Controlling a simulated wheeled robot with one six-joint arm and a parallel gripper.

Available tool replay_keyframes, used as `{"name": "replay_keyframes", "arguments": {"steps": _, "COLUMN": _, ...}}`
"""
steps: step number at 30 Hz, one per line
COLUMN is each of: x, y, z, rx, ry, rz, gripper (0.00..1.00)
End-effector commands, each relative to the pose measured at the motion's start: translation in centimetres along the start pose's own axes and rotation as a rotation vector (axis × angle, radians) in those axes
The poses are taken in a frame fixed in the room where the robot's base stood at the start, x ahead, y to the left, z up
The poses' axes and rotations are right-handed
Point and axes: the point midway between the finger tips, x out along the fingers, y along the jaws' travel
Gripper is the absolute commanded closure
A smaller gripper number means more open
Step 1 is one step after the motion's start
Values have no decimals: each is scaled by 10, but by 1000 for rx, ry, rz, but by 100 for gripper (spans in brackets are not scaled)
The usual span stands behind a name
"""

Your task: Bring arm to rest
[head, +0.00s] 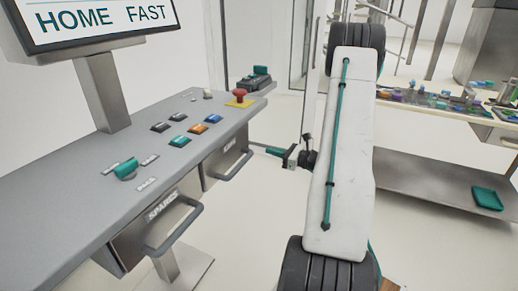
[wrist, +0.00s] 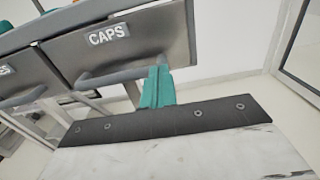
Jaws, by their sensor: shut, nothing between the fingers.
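My gripper (head: 270,150) has teal fingers and shows left of my white arm link in the head view, just right of the grey console (head: 75,170). In the wrist view, the gripper (wrist: 158,72) is shut, with the fingers together and nothing between them. The CAPS drawer (wrist: 125,40) and its grey handle (wrist: 95,78) lie beyond the fingers there. The fingers overlap the handle in the picture; I cannot tell how far apart they are. The screen (head: 105,22) above the console reads "HOME FAST".
The console carries several coloured buttons, a red mushroom button (head: 240,93) and a teal knob (head: 125,169). Two handled drawers are in its front. A bench (head: 415,115) with small parts stands at right, above a shelf with a teal tray (head: 487,198). A glass door (wrist: 303,45) is at right.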

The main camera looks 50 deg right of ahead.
Motion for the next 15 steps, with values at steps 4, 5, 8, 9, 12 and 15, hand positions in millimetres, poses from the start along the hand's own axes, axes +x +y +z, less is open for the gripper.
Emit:
{"name": "replay_keyframes", "arguments": {"steps": 4, "x": -22, "y": 1, "z": 0, "rx": 0, "ry": 1, "rz": 0, "gripper": 100}}
{"name": "replay_keyframes", "arguments": {"steps": 5, "x": -25, "y": 1, "z": 0, "rx": -1, "ry": 0, "rz": 0, "gripper": 100}}
{"name": "replay_keyframes", "arguments": {"steps": 8, "x": -32, "y": 1, "z": 0, "rx": -1, "ry": 0, "rz": 2, "gripper": 100}}
{"name": "replay_keyframes", "arguments": {"steps": 9, "x": -34, "y": 1, "z": 0, "rx": -1, "ry": 0, "rz": 3, "gripper": 100}}
{"name": "replay_keyframes", "arguments": {"steps": 12, "x": -35, "y": 1, "z": 0, "rx": 0, "ry": 0, "rz": 3, "gripper": 100}}
{"name": "replay_keyframes", "arguments": {"steps": 15, "x": -35, "y": 1, "z": 0, "rx": 0, "ry": 0, "rz": 3, "gripper": 100}}
